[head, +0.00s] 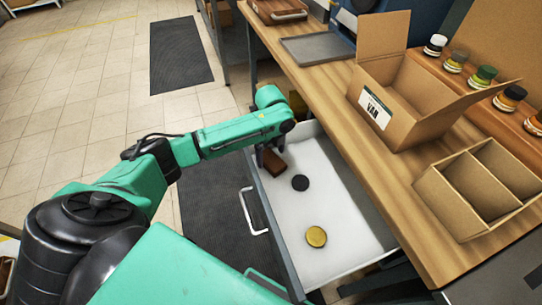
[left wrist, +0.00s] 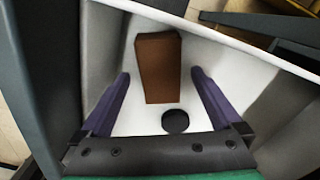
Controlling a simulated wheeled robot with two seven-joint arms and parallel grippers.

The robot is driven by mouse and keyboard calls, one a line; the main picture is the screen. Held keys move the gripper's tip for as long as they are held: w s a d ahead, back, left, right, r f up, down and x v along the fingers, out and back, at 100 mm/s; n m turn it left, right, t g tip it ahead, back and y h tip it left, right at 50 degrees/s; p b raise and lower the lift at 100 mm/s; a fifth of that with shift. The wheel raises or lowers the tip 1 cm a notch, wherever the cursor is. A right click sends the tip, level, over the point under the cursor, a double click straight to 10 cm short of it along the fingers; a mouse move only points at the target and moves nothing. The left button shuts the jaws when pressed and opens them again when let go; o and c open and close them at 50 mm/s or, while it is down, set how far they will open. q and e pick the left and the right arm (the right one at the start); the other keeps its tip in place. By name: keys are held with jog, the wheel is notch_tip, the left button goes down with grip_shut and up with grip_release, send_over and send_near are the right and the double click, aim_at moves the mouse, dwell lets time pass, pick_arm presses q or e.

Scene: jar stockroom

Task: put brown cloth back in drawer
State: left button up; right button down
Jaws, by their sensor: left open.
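The brown cloth (head: 275,163) is a folded, block-shaped piece lying inside the open drawer (head: 355,235), near its far left corner. In the left wrist view the brown cloth (left wrist: 158,67) lies on the white drawer floor, between and beyond the two purple fingers. My left gripper (head: 268,152) is open and reaches down into the drawer over the cloth, with clear gaps on both sides of it. It hides part of the cloth in the head view. My right gripper is not in view.
A black disc (head: 300,183) and a gold lid (head: 316,237) lie in the drawer. The wooden bench above holds a cardboard box (head: 400,95), a divided carton (head: 475,190), a grey tray (head: 317,48) and several jars. The drawer handle (head: 252,212) sticks out on the left.

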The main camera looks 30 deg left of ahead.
aim_at(271, 159)
pick_arm(q)
notch_tip(271, 159, up, 11)
jog(key=shift+f+p, duration=0.2)
jog(key=shift+p, duration=0.25)
